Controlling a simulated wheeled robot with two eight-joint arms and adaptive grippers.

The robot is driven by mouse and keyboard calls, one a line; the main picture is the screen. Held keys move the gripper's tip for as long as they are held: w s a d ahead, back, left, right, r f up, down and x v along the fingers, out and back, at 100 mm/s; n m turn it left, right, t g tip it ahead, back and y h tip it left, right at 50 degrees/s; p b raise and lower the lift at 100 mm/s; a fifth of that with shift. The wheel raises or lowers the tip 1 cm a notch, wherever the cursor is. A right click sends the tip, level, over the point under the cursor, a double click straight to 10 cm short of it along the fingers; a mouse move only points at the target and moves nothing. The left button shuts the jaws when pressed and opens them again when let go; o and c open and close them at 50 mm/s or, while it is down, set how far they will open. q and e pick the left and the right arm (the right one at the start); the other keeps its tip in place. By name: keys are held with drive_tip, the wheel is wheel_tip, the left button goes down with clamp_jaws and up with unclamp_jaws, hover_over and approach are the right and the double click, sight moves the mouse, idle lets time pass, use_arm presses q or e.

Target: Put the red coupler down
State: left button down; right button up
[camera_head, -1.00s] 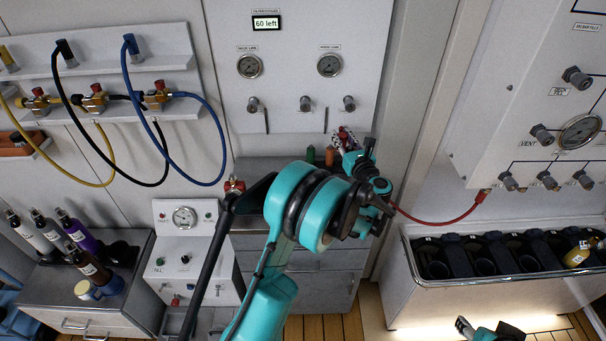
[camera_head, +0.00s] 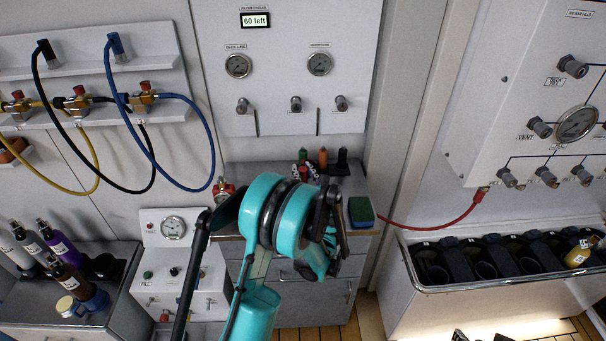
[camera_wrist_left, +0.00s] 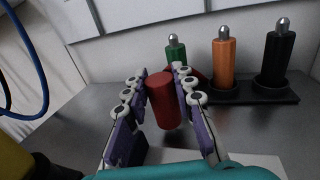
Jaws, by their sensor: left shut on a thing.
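The red coupler (camera_wrist_left: 163,102) is a short red cylinder between the purple, white-knobbed fingers of my left gripper (camera_wrist_left: 160,98) in the left wrist view. The gripper is shut on it. It is slightly tilted over the grey bench top; I cannot tell whether its lower end touches. In the head view my left gripper (camera_head: 305,170) is over the bench, its lower part hidden behind my teal arm. A small part of my right gripper (camera_head: 460,336) shows at the bottom edge; its jaws cannot be read.
Behind the coupler, a black rack (camera_wrist_left: 262,95) holds green (camera_wrist_left: 175,52), orange (camera_wrist_left: 223,62) and black (camera_wrist_left: 277,60) cylinders with metal tips. A green and blue block (camera_head: 361,211) lies at the bench's right corner. A red hose (camera_head: 435,223) runs right of the bench. Bare bench shows left of the coupler.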

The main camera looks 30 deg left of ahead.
use_arm(q)
drive_tip(key=shift+s+r, duration=0.1)
drive_tip(key=c, duration=1.3)
unclamp_jaws()
drive_tip(key=shift+o, duration=0.2)
